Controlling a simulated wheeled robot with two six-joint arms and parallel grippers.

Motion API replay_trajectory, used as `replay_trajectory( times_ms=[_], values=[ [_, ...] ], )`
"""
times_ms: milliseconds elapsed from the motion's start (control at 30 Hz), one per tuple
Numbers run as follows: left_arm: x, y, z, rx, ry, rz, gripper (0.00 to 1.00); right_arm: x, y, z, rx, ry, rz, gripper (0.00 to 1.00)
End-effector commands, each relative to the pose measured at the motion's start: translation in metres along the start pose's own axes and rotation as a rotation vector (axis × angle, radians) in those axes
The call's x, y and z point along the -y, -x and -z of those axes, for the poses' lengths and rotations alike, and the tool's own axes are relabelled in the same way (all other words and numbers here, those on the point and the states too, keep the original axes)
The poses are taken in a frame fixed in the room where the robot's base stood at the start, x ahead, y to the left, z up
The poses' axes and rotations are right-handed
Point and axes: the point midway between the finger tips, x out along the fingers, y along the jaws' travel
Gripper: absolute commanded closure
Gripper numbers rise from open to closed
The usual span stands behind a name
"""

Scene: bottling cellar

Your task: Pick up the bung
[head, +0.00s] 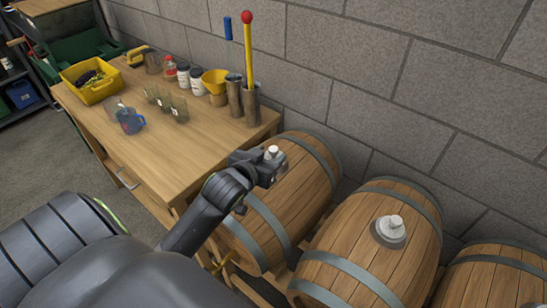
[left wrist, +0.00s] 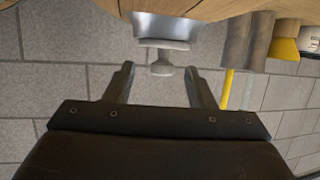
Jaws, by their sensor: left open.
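A pale grey bung (head: 273,150) with a narrow knob stands in the top of the left barrel (head: 312,180). My left gripper (head: 266,167) is beside it, open and empty. In the left wrist view the bung (left wrist: 162,50) points its knob toward the gap between the open fingertips (left wrist: 160,74), with space on both sides. The fingers partly cover the bung's base in the head view. A second bung (head: 391,224) stands on the middle barrel (head: 345,240). My right gripper is not in view.
A block wall (head: 400,85) stands close behind. Another barrel (head: 495,280) is at the right.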

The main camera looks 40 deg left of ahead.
Motion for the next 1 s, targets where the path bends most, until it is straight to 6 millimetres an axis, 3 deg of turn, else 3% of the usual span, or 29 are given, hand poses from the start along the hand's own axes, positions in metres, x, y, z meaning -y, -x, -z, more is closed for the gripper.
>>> replay_trajectory(
  times_ms=[167,500,833,1000],
  values=[
    [0.001,-0.009,0.001,0.000,0.000,0.000,0.50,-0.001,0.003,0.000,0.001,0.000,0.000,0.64],
    [0.003,-0.048,0.002,0.000,0.001,0.000,0.50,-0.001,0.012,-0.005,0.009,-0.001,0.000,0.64],
    [0.003,-0.054,0.001,0.000,0.001,0.000,0.50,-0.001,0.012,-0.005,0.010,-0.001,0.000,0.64],
    [0.003,-0.054,0.001,0.000,0.000,0.000,0.70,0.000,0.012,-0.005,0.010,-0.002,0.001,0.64]
  ],
)
